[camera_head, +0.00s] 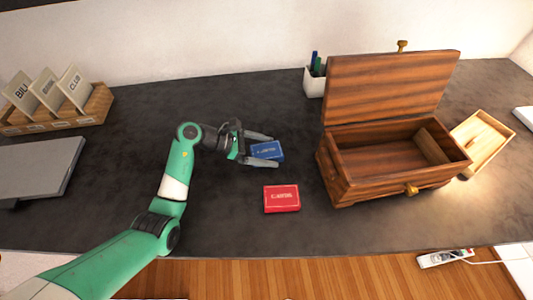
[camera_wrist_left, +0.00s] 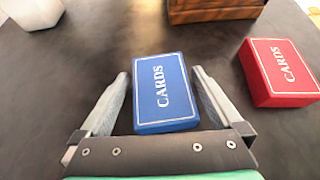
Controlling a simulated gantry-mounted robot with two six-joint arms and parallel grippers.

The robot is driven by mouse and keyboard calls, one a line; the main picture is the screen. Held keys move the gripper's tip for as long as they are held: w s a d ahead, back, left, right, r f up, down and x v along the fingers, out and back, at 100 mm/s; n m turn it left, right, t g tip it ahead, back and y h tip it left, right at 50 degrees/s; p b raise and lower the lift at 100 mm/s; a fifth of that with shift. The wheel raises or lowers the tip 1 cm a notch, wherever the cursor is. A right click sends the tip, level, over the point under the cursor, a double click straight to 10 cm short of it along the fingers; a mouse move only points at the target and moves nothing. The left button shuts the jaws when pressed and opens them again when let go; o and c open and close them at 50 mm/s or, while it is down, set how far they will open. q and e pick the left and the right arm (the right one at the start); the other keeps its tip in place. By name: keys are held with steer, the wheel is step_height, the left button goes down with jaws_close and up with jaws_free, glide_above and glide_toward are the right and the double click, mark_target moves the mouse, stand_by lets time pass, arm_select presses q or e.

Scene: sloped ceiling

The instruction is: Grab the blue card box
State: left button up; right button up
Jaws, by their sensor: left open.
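The blue card box (camera_head: 267,151) lies flat on the dark desk, near the middle of the head view. My left gripper (camera_head: 268,148) is open, with one finger on each side of it. In the left wrist view the blue card box (camera_wrist_left: 162,92) lies between the two open fingers (camera_wrist_left: 160,85), with a narrow gap on each side. My right gripper is in neither view.
A red card box (camera_head: 282,198) lies close by, and shows right of the fingers in the left wrist view (camera_wrist_left: 281,72). An open wooden chest (camera_head: 355,188) stands right. A white pen cup (camera_head: 314,82) stands behind. A file holder (camera_head: 60,124) and grey laptop-like slab (camera_head: 38,168) are left.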

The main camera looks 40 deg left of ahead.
mark_target(267, 151)
arm_select(q)
steer(key=c, duration=1.4)
steer(key=shift+r, duration=0.1)
steer(key=shift+r+p, duration=0.3)
steer(key=shift+r, duration=0.2)
steer(key=r+p, duration=0.1)
steer(key=r, duration=0.2)
steer(key=shift+d, duration=0.2)
steer(key=s+d+r+p, duration=0.1)
steer(key=d+r, duration=0.2)
steer(key=d, duration=0.1)
steer(key=s+d+r+p, duration=0.1)
steer(key=d+r+p, duration=0.1)
steer(key=d, duration=0.3)
steer(key=s+d+r+p, duration=0.1)
steer(key=d+r, duration=0.3)
steer(key=shift+s+d, duration=0.15)
steer(key=shift+s, duration=0.1)
